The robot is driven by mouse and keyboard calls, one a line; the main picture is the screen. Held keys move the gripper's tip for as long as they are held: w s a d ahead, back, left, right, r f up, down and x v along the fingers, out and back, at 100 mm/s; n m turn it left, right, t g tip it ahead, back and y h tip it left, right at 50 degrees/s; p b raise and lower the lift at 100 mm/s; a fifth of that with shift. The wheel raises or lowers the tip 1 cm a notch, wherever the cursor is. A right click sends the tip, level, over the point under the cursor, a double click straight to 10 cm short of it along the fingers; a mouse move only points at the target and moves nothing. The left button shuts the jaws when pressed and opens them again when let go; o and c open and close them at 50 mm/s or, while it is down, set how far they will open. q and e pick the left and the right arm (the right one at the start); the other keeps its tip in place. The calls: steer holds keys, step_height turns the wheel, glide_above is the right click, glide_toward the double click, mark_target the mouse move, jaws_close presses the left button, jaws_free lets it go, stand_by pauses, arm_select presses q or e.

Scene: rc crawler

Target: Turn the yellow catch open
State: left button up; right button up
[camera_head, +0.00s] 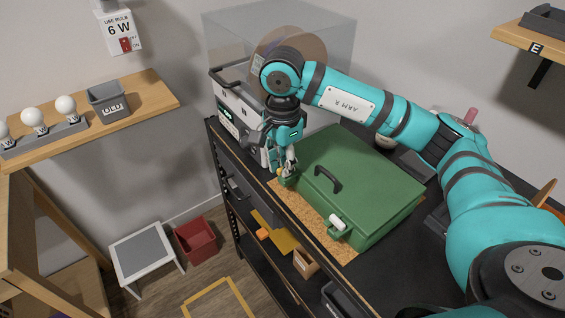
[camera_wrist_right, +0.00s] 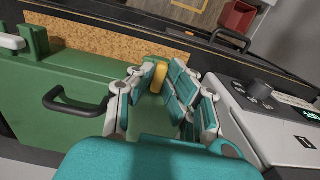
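The yellow catch (camera_head: 281,172) is at the far left corner of the green case (camera_head: 362,175), on its front side. It also shows in the right wrist view (camera_wrist_right: 159,78) as an upright yellow piece. My right gripper (camera_head: 281,165) is at the catch, with fingers on both sides of it. In the right wrist view its fingertips (camera_wrist_right: 161,72) come close against the catch and appear shut on it. The fingers partly hide the catch in the head view. The case lid is down, with a black handle (camera_head: 328,180). My left gripper is not in view.
A white catch (camera_head: 338,223) is near the case's other front corner. The case stands on a cork mat (camera_head: 300,207) on a black bench (camera_head: 395,282). A grey machine (camera_head: 237,105) stands close to the left of my right gripper. A clear box (camera_head: 330,45) is behind.

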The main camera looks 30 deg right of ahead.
steer(key=shift+o, duration=0.4)
steer(key=shift+r, duration=0.1)
step_height(320, 180, up, 12)
stand_by(0.3)
stand_by(0.3)
